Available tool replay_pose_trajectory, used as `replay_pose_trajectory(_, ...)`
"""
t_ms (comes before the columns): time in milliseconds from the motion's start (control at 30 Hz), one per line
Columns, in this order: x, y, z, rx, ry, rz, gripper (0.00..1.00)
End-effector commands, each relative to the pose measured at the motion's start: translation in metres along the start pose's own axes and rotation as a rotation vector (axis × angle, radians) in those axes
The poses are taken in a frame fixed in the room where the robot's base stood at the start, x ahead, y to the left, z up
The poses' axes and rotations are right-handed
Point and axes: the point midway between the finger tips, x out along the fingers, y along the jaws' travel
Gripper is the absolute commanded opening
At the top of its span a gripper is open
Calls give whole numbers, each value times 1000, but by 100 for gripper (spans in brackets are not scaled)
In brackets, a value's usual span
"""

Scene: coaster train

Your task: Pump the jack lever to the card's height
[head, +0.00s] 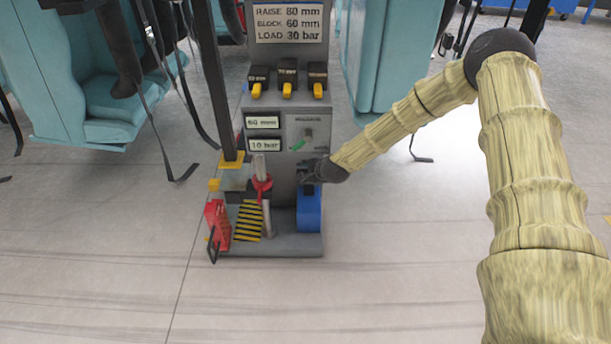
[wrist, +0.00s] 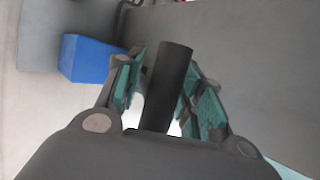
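The grey jack stand (head: 286,125) is in the middle of the head view. Its card (head: 289,22) reads RAISE 80 mm, BLOCK 60 mm, LOAD 30 bar. Two displays show 60 mm (head: 263,122) and 10 bar (head: 263,145). My gripper (head: 308,173) is at the stand's right side, above the blue pump box (head: 309,210). In the wrist view a dark round lever (wrist: 168,85) stands between the teal finger pads, which close in on both sides of it. The gripper appears shut on it. In the head view my gripper largely hides the lever.
Yellow-tipped switches (head: 287,88) and a small panel with a green mark (head: 305,132) are on the stand. A red-collared post (head: 262,183), a striped plate (head: 249,219) and a red block (head: 217,224) are at the left. Teal seats (head: 120,100) with hanging straps flank the stand. The front floor is clear.

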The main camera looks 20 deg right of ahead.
Motion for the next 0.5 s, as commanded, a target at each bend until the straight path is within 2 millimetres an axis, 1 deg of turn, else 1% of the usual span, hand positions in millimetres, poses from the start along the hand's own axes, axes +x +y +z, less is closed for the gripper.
replay_pose_trajectory(267,-3,4,0,2,-2,8,37)
replay_pose_trajectory(367,-11,4,0,2,-2,8,37)
replay_pose_trajectory(500,-30,4,0,4,-2,9,37)
